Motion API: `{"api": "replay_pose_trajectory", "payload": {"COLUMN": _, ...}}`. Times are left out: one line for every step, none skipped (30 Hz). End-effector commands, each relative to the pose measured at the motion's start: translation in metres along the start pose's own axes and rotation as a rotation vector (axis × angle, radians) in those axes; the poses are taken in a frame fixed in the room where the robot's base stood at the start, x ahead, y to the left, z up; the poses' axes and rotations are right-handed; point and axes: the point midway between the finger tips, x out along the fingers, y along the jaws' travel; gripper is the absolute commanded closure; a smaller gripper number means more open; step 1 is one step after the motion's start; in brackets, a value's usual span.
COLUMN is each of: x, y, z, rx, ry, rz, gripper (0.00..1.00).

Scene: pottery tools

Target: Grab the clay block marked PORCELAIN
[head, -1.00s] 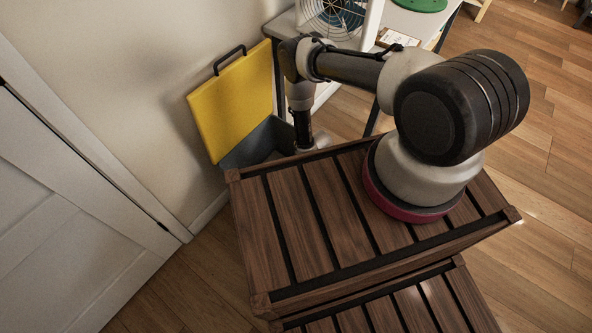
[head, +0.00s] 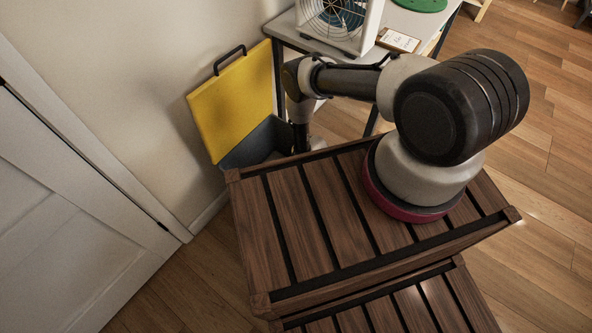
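No clay block and no PORCELAIN marking can be made out in the head view. My arm reaches back from the slatted wooden top and bends down at its far end, beside a grey bin (head: 249,143) with a raised yellow lid (head: 232,101). My gripper is hidden below the arm's far end, behind the edge of the wooden top. Whether it holds anything cannot be seen. The inside of the bin is mostly hidden.
A grey table (head: 408,22) stands at the back with a white box fan (head: 338,20), a clipboard (head: 398,40) and a green disc (head: 421,3). A white door (head: 75,215) and wall are at left. Wooden floor is clear at right.

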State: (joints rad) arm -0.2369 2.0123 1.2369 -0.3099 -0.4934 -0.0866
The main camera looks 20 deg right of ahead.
Motion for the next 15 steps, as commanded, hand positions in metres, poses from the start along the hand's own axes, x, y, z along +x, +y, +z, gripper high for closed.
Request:
{"api": "replay_pose_trajectory", "payload": {"x": 0.0006, "y": 0.0001, "z": 0.0001, "rx": 0.0, "ry": 0.0, "rz": 0.0, "gripper": 0.3}}
{"api": "replay_pose_trajectory", "payload": {"x": 0.0008, "y": 0.0001, "z": 0.0002, "rx": 0.0, "ry": 0.0, "rz": 0.0, "gripper": 0.3}}
{"api": "replay_pose_trajectory", "payload": {"x": 0.0009, "y": 0.0001, "z": 0.0002, "rx": 0.0, "ry": 0.0, "rz": 0.0, "gripper": 0.3}}
{"api": "replay_pose_trajectory", "payload": {"x": 0.001, "y": 0.0001, "z": 0.0001, "rx": 0.0, "ry": 0.0, "rz": 0.0, "gripper": 0.3}}
{"api": "replay_pose_trajectory", "payload": {"x": 0.001, "y": 0.0001, "z": 0.0001, "rx": 0.0, "ry": 0.0, "rz": 0.0, "gripper": 0.3}}
{"api": "replay_pose_trajectory", "payload": {"x": 0.001, "y": 0.0001, "z": 0.0001, "rx": 0.0, "ry": 0.0, "rz": 0.0, "gripper": 0.3}}
{"api": "replay_pose_trajectory", "payload": {"x": 0.001, "y": 0.0001, "z": 0.0002, "rx": 0.0, "ry": 0.0, "rz": 0.0, "gripper": 0.3}}
{"api": "replay_pose_trajectory", "payload": {"x": 0.0009, "y": 0.0001, "z": 0.0002, "rx": 0.0, "ry": 0.0, "rz": 0.0, "gripper": 0.3}}
{"api": "replay_pose_trajectory", "payload": {"x": 0.0009, "y": 0.0001, "z": 0.0002, "rx": 0.0, "ry": 0.0, "rz": 0.0, "gripper": 0.3}}
{"api": "replay_pose_trajectory", "payload": {"x": 0.0009, "y": 0.0001, "z": 0.0002, "rx": 0.0, "ry": 0.0, "rz": 0.0, "gripper": 0.32}}
{"api": "replay_pose_trajectory", "payload": {"x": 0.0009, "y": 0.0001, "z": 0.0002, "rx": 0.0, "ry": 0.0, "rz": 0.0, "gripper": 0.38}}
{"api": "replay_pose_trajectory", "payload": {"x": 0.0009, "y": 0.0001, "z": 0.0002, "rx": 0.0, "ry": 0.0, "rz": 0.0, "gripper": 0.45}}
{"api": "replay_pose_trajectory", "payload": {"x": 0.0009, "y": 0.0001, "z": 0.0002, "rx": 0.0, "ry": 0.0, "rz": 0.0, "gripper": 0.5}}
{"api": "replay_pose_trajectory", "payload": {"x": 0.0009, "y": 0.0001, "z": 0.0002, "rx": 0.0, "ry": 0.0, "rz": 0.0, "gripper": 0.56}}
{"api": "replay_pose_trajectory", "payload": {"x": 0.0009, "y": 0.0001, "z": 0.0002, "rx": 0.0, "ry": 0.0, "rz": 0.0, "gripper": 0.63}}
